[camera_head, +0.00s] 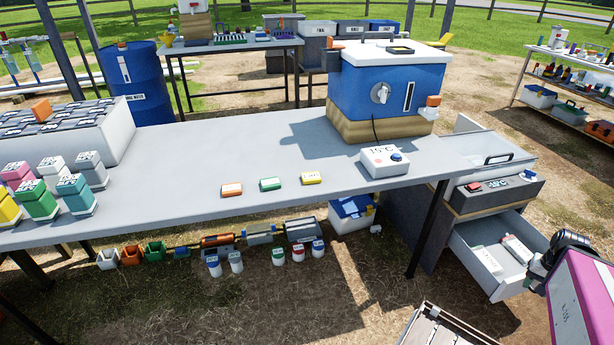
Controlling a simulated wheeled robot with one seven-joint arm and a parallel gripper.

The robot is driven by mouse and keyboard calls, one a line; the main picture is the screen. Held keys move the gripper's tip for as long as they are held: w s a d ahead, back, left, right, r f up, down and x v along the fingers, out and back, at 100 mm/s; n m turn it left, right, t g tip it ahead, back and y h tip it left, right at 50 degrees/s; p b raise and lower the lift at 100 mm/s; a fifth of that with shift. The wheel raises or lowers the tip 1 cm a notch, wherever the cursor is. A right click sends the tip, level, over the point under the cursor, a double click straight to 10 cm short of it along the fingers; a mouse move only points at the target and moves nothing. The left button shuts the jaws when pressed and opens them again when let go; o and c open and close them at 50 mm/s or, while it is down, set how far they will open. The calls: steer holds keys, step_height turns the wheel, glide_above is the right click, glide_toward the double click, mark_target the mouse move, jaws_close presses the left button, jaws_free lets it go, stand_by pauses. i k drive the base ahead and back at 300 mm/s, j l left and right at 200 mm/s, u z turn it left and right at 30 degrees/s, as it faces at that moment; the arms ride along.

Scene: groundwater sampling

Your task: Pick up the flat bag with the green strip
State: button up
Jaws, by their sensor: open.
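A small flat piece with a green strip and a pale label (270,184) lies on the grey table, between a similar orange one (232,190) and a yellow one (312,178). It looks like the flat bag, though it is small here. The three lie apart in a row. My gripper (541,268) is at the lower right, by the open drawer and far from the green-strip bag. It is open; its fingers are small and hard to make out. I see nothing held in it.
A blue cooler (388,88) and a white temperature box (385,161) stand at the table's right. Coloured bottles (38,203) and a white rack (105,140) stand at left. An open drawer (470,235) juts out at right. The table around the bags is clear.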

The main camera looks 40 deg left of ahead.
mark_target(490, 263)
steer(key=i+j+z, duration=0.2)
steer(key=j, duration=0.35)
steer(key=j+z, duration=0.2)
steer(key=j, duration=0.35)
steer(key=i+j+z, duration=0.2)
steer(key=j, duration=0.35)
steer(key=k, duration=0.1)
